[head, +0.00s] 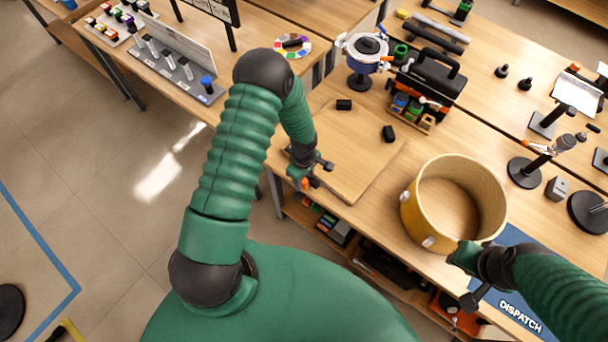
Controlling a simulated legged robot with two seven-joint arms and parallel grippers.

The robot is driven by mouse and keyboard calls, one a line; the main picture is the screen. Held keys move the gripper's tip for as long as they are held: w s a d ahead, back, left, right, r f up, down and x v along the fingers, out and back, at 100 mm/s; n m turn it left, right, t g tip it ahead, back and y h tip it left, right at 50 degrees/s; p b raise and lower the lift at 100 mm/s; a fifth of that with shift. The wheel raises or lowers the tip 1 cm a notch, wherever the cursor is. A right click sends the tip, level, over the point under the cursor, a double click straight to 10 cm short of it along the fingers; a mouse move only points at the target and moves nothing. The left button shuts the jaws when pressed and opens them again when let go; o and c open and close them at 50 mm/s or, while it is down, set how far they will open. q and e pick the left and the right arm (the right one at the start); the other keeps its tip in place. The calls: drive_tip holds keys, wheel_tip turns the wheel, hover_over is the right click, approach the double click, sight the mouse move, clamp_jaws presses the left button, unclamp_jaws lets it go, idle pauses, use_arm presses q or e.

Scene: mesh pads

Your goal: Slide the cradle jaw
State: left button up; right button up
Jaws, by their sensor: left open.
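A pale wooden board (350,160) lies on the bench, with a small black block (344,104) near its far edge and another black block (388,132) near its right edge. They may be cradle jaws; I cannot tell for sure. My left gripper (306,183) is open at the board's near left edge, apart from both blocks. A round yellow-sided wooden drum (416,218), open at the top, stands to the right. My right gripper (462,262) is at the drum's near lower side; whether it touches the drum or is open is unclear.
A blue mat marked DISPATCH (520,315) lies beneath my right arm. A black toolbox (430,78), a blue-and-white pot on a stand (364,55) and a colour ring (292,46) stand behind. Black stands (525,172) are at the right. A shelf below holds boxes.

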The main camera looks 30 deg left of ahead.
sight(304, 180)
use_arm(q)
wheel_tip(304, 180, up, 17)
drive_tip(key=b, duration=0.2)
drive_tip(key=shift+f, duration=0.15)
